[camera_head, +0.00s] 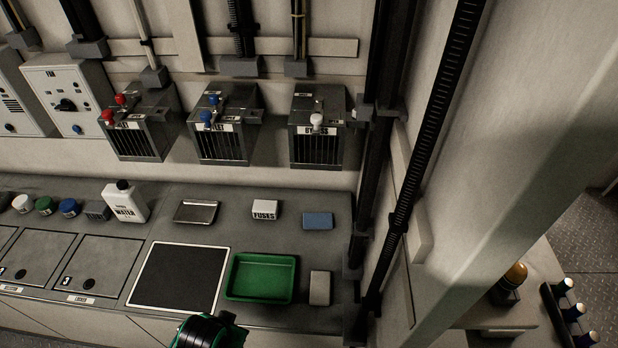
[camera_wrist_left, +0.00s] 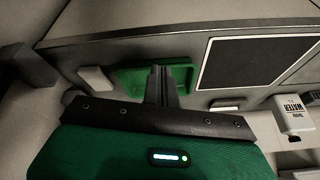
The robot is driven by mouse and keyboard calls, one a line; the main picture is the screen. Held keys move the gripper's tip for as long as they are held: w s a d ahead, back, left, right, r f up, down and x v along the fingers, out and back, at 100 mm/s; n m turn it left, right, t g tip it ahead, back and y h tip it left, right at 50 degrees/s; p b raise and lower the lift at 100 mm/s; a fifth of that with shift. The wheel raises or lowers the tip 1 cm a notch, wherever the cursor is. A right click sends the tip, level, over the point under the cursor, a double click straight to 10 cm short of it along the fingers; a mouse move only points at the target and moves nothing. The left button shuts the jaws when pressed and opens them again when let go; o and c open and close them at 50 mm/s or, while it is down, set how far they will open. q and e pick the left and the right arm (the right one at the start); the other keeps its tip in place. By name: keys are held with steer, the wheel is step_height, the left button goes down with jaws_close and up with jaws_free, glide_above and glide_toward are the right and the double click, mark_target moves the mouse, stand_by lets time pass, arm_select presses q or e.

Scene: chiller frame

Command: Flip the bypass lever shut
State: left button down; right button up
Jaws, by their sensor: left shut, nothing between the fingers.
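The bypass box (camera_head: 316,152) is a grey vented box on the wall ledge, with a label partly hidden by its lever. The bypass lever (camera_head: 317,119) has a white knob that sticks out at the front of the box, over the label. In the head view a green and black part of my left arm shows at the bottom edge, well below the box; its fingers are not clear there. In the left wrist view my left gripper (camera_wrist_left: 161,70) is shut and empty, with the green tray behind its fingers. My right gripper is in neither view.
Similar boxes with blue (camera_head: 206,117) and red (camera_head: 108,116) knobs stand left of the bypass box. Dark vertical conduits (camera_head: 375,150) rise close on its right. The counter below holds a green tray (camera_head: 262,298), a black mat (camera_head: 178,279), a fuses box (camera_head: 265,209) and a water bottle (camera_head: 125,203).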

arm_select(q)
steer(key=w+d+r+m+t+h, duration=0.3)
steer(key=w+d+r+m, duration=0.3)
steer(key=r, duration=0.6)
steer(key=w+d+r+m+t+h, duration=0.2)
steer(key=w+d+r+m+t, duration=0.3)
steer(key=w+r, duration=0.6)
steer(key=w+d+r+m+t+h, duration=0.3)
steer(key=w+d+r+m, duration=0.5)
steer(key=r, duration=0.4)
steer(key=shift+w+d+r+t+h+p, duration=0.2)
steer(key=shift+w+r+t+h+p, duration=0.15)
steer(key=shift+t+p, duration=0.15)
steer(key=shift+w+d+p, duration=0.2)
steer(key=shift+w+p, duration=1.2)
steer(key=shift+w, duration=0.95)
steer(key=shift+w+d+p, duration=0.15)
steer(key=shift+w+p, duration=1.2)
steer(key=shift+w, duration=1)
